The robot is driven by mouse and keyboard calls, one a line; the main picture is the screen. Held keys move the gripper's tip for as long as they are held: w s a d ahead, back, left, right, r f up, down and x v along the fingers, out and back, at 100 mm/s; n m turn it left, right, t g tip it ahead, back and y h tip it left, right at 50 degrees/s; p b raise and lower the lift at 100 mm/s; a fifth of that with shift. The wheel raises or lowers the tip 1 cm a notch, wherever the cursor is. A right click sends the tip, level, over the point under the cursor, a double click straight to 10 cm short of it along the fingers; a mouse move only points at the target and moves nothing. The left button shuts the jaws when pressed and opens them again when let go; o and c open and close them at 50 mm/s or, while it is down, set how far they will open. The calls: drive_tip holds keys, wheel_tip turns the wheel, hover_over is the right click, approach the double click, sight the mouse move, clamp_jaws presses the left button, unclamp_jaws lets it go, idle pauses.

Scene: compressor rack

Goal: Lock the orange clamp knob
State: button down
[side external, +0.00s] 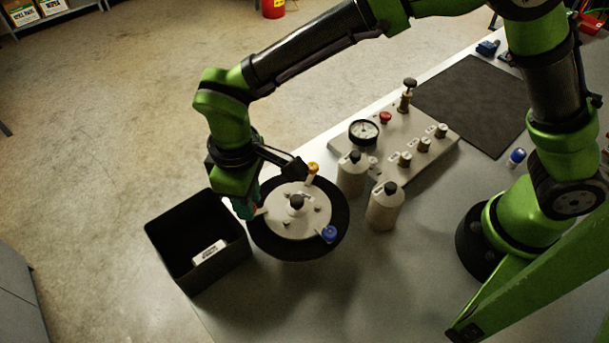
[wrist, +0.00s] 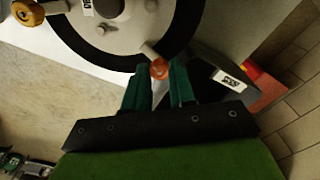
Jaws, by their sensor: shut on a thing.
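The orange clamp knob (wrist: 159,69) sits at the end of a short pale stem on the rim of a round pot with a grey lid and black ring (side external: 340,215). My gripper (wrist: 160,75) has its two teal fingers on either side of this knob, shut on it. In the side view my gripper (side external: 246,210) is at the left edge of the pot, and the orange knob is hidden there. A yellow knob (side external: 313,168) stands at the back of the lid, and it also shows in the wrist view (wrist: 28,12). A blue knob (side external: 329,233) is at the front right.
Two pale bottles (side external: 384,207) and a gauge panel (side external: 440,150) stand to the right. A dark mat (side external: 475,100) lies behind. The front table is clear.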

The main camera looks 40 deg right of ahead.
drive_tip(key=shift+m, duration=1.1)
drive_tip(key=c, duration=0.9)
unclamp_jaws()
wheel_tip(320, 180, up, 17)
drive_tip(key=shift+f, duration=0.1)
